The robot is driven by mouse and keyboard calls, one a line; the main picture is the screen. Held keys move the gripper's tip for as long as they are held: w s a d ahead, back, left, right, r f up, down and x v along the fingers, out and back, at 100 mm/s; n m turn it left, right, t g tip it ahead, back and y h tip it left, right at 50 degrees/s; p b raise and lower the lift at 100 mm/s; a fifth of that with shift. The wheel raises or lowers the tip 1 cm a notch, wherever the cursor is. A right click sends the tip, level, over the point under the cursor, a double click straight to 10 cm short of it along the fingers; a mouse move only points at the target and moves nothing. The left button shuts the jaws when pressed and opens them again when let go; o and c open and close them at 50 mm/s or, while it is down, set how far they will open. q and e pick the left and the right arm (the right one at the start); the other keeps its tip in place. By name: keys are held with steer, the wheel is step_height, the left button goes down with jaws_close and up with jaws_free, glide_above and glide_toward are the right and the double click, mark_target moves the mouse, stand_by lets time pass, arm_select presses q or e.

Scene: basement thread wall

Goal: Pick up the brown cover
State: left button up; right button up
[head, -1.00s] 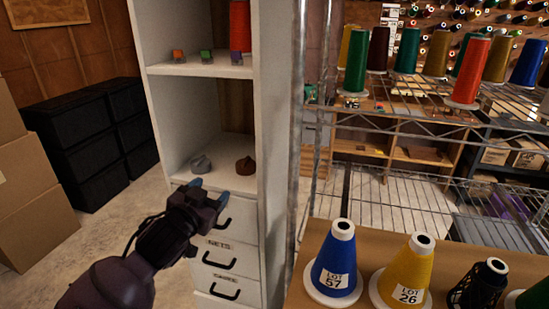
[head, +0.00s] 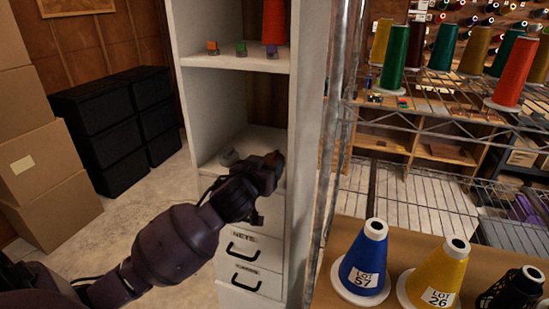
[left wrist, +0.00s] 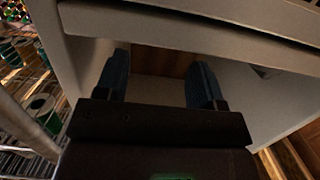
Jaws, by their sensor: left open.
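My left gripper (head: 266,170) is at the front of that shelf, in front of the cover. The left wrist view shows its two blue fingers (left wrist: 158,80) spread apart with nothing visibly held. I cannot make out the brown cover there; a brown patch between the fingers looks like the wooden back panel. My right gripper is not in view.
The white cabinet (head: 311,190) has an upper shelf with small coloured blocks and a red cone, and drawers below. A metal post (head: 345,120) and a wooden top with thread cones (head: 363,262) stand to the right. Cardboard boxes (head: 40,165) and black bins (head: 110,120) are left.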

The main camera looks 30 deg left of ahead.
mark_target(271, 159)
arm_select(q)
steer(key=shift+p+x, duration=0.6)
steer(key=shift+x, duration=2.25)
steer(key=shift+a, duration=0.1)
steer(key=c, duration=0.5)
